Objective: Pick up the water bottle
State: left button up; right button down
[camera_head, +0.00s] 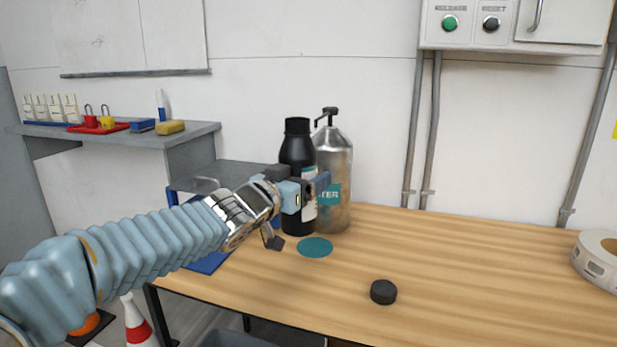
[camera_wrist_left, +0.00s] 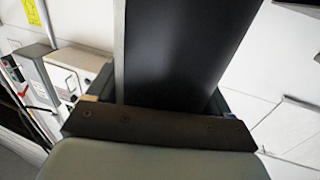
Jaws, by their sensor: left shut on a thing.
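A silver metal bottle (camera_head: 338,160) with a dark looped cap stands upright at the table's back left; its teal label (camera_head: 331,196) is partly covered, with letters ending in "TER" showing. A black bottle (camera_head: 297,150) with a black cap and a partly hidden white label stands upright just left of it. My left gripper (camera_head: 301,188) is shut on the black bottle, one finger passing in front of the silver bottle. The black bottle (camera_wrist_left: 180,55) fills the space between the fingers in the left wrist view. I cannot tell whether its base touches the table. My right gripper is out of view.
The wooden table (camera_head: 460,265) holds a teal disc (camera_head: 315,247), a black puck (camera_head: 383,292) and a white roll (camera_head: 599,258) at the right. A grey shelf (camera_head: 185,133) with padlocks is at the left, and a cone (camera_head: 138,322) stands below.

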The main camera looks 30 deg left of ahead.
pick_arm(q)
jog(key=shift+s+d+r, duration=0.15)
jog(key=shift+s+r, duration=0.15)
jog(key=shift+s, duration=0.3)
jog(key=shift+s+d+r, duration=0.15)
jog(key=shift+s+r, duration=0.1)
jog(key=shift+s, duration=0.3)
